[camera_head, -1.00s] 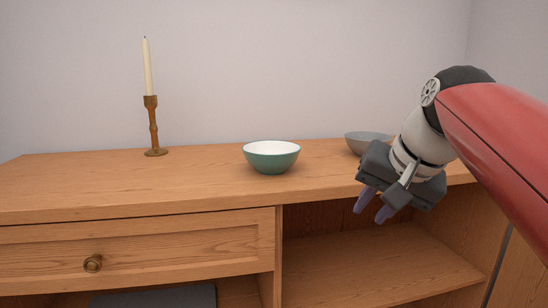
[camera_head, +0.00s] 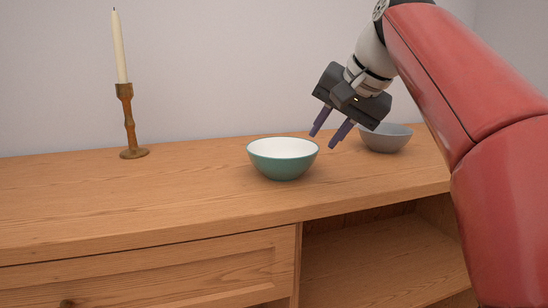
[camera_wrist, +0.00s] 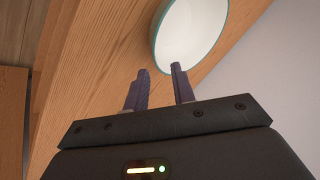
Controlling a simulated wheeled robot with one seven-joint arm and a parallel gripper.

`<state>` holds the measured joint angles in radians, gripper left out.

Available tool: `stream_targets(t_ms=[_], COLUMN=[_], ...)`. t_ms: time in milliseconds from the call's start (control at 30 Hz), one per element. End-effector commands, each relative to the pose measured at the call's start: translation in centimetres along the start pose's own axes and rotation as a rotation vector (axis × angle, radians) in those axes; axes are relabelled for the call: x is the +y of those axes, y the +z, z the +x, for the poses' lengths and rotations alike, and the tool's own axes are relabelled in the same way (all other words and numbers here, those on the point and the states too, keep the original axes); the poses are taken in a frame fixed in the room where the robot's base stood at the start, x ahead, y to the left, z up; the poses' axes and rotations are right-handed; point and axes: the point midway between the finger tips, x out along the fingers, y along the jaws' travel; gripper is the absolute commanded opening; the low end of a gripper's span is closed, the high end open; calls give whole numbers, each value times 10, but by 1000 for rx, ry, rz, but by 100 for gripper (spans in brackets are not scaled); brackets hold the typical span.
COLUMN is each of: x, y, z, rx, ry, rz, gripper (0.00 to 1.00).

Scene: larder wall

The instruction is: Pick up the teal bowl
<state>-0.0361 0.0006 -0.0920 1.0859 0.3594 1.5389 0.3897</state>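The teal bowl (camera_head: 283,164), teal outside and white inside, stands upright on the wooden cabinet top, near the middle of the head view. In the wrist view the bowl (camera_wrist: 190,32) is at the top, just beyond the fingertips and partly cut off by the frame. My gripper (camera_head: 325,138) is above the cabinet top, to the upper right of the bowl and apart from it. Its two purple fingers are spread with nothing between them, also in the wrist view (camera_wrist: 160,72).
A grey bowl (camera_head: 386,139) stands to the right, partly behind my gripper. A wooden candlestick with a cream candle (camera_head: 120,48) stands at the left back. The cabinet top (camera_head: 190,190) is clear between candlestick and teal bowl. An open shelf (camera_head: 370,260) lies below.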

Motion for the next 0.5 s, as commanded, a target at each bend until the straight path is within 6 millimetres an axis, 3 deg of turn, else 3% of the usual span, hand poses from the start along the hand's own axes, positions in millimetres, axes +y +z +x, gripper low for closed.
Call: stream_targets(t_ms=[500], x=[0], y=[4], z=[66], rx=[0], ry=[0], rz=[-4], gripper=[25])
